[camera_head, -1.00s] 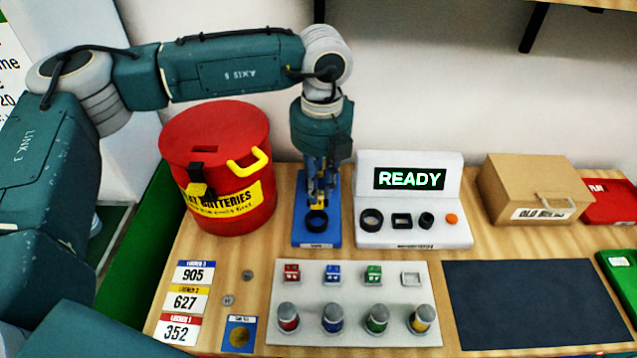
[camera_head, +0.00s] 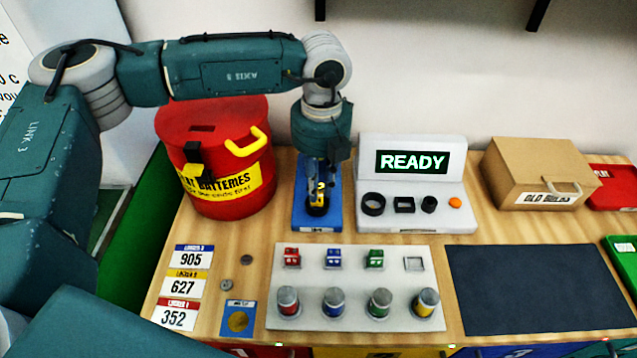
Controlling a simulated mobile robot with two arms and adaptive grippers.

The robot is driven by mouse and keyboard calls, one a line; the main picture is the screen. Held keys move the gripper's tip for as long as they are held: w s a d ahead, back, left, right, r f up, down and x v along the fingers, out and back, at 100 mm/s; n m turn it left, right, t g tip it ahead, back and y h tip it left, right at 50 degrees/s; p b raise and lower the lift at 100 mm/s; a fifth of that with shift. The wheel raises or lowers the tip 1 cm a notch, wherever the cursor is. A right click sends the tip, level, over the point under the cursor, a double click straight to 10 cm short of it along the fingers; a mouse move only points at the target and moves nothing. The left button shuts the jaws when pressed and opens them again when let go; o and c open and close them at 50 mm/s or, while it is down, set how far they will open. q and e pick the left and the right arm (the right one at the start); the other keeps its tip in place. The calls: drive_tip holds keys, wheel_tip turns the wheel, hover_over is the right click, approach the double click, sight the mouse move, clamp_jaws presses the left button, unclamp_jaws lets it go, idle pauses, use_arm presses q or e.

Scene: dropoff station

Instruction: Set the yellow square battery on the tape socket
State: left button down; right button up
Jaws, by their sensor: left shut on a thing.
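My left gripper (camera_head: 318,188) points down over the blue pad (camera_head: 301,210) at the back of the table. It is shut on the yellow square battery (camera_head: 321,187), of which only a little yellow shows between the dark fingers. The black round socket (camera_head: 316,210) on the blue pad, which I take as the tape socket, is right under the fingertips and partly hidden by them. I cannot tell whether the battery touches the socket. My right gripper is not in view.
The red battery bin (camera_head: 215,150) stands close left of the gripper. The white tester (camera_head: 455,213) showing READY is close right. In front, a white tray (camera_head: 345,261) holds red, blue and green square batteries, an empty square slot (camera_head: 414,264) and several round batteries. A dark mat (camera_head: 535,290) is bare.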

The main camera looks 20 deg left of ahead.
sight(320, 190)
use_arm(q)
drive_tip(key=shift+b, duration=0.35)
idle(0.7)
idle(0.5)
drive_tip(key=shift+f+b, duration=0.6)
drive_tip(key=shift+b, duration=0.25)
drive_tip(key=c, duration=1.9)
unclamp_jaws()
drive_tip(key=shift+c, duration=0.2)
wheel_tip(320, 190, up, 11)
drive_tip(key=p, duration=0.5)
drive_tip(key=shift+d, duration=0.15)
